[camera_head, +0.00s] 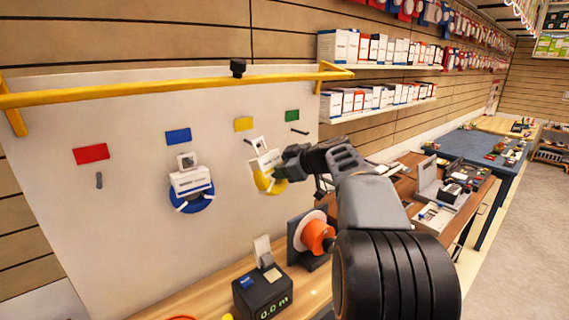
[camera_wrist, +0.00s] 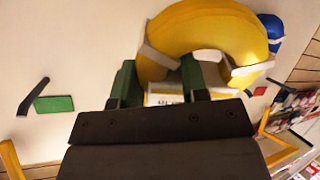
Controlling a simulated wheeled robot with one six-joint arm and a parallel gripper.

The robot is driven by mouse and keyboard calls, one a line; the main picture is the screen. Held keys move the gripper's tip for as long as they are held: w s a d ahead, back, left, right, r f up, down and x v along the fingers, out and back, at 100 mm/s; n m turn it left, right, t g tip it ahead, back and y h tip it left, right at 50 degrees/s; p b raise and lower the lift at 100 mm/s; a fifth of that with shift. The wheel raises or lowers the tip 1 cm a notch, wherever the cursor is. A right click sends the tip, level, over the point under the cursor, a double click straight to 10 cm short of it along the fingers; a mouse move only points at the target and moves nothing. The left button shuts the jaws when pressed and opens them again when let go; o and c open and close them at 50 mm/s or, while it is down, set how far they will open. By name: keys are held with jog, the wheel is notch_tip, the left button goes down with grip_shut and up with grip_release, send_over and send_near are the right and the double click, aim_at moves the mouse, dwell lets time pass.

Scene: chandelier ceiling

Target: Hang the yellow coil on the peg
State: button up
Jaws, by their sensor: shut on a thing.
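The yellow coil (camera_head: 279,186) has a white band and a white hang tag (camera_head: 259,145) above it, in front of the board below the yellow label (camera_head: 243,124). My gripper (camera_head: 281,170) is shut on the coil from the right. A short dark peg (camera_head: 248,141) sits below the yellow label, close to the tag's upper left. I cannot tell whether the peg passes through the tag. In the wrist view the yellow coil (camera_wrist: 205,22) is large beyond my gripper's fingers (camera_wrist: 158,82), which hide part of the white band.
A blue coil (camera_head: 207,203) hangs under the blue label (camera_head: 178,136). The peg (camera_head: 99,180) under the red label is bare, as is the green label's peg (camera_head: 300,131). A yellow rail (camera_head: 150,88) crosses the board's top. A black display box (camera_head: 262,297) and orange spool (camera_head: 316,237) stand below.

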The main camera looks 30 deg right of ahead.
jog(key=shift+w+a+r+p, duration=0.1)
jog(key=shift+w+a+p, duration=0.05)
jog(key=shift+w+p, duration=0.5)
jog(key=shift+w+a+r+p, duration=0.1)
jog(key=shift+w+a+p, duration=0.05)
jog(key=shift+w+p, duration=0.5)
jog(key=shift+w+f+b, duration=0.35)
jog(key=shift+f+b, duration=0.15)
jog(key=shift+f, duration=0.05)
jog(key=shift+w+a+f+b, duration=0.15)
jog(key=shift+w+b, duration=0.2)
jog(key=shift+b, duration=0.35)
jog(key=o, duration=1.2)
